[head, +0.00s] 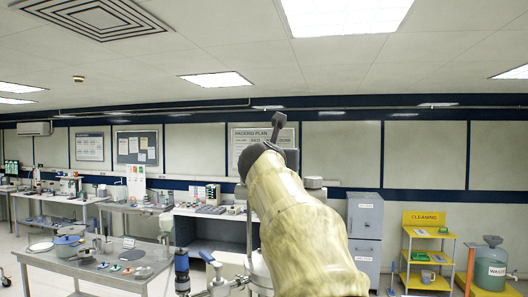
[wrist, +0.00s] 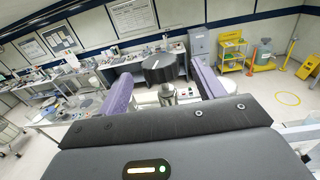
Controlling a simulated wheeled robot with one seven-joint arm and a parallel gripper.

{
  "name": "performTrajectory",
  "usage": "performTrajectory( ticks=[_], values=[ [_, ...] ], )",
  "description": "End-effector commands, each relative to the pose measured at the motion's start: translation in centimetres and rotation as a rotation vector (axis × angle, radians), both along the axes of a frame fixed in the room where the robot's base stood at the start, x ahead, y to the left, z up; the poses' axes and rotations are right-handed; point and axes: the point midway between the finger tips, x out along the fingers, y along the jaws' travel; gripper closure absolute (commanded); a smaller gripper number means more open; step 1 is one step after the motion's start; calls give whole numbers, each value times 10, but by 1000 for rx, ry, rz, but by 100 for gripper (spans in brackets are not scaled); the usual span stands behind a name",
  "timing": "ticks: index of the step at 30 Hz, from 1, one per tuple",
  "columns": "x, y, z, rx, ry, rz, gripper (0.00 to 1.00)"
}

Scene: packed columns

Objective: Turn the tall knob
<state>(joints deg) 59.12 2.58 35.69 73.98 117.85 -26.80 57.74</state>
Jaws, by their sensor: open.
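My gripper (wrist: 163,72) is open in the wrist view, with a purple finger on either side and nothing held between them. A dark, round, drum-like thing (wrist: 160,67) with a small pale mark shows in the gap between the fingers, apart from both. A shorter metallic cylinder (wrist: 167,94) shows below it, nearer my palm. I cannot tell for sure which of these is the tall knob. In the head view my arm in its pale sleeve covers the middle, and my fingers cannot be made out there.
A table with pots (head: 68,244) is at lower left, workbenches behind. A grey cabinet (head: 364,222), yellow cleaning shelf (head: 426,255) and green waste drum (head: 490,265) stand at right.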

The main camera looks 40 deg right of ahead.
Motion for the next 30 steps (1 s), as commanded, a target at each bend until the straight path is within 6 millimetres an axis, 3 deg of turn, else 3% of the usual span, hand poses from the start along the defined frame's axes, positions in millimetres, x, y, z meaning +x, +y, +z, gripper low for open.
performTrajectory(
  ticks=[12,23,30],
  values=[
    [41,-43,2,2,-1,2,33],
    [44,-49,0,0,0,-2,33],
    [45,-48,0,0,0,-1,76]
  ],
)
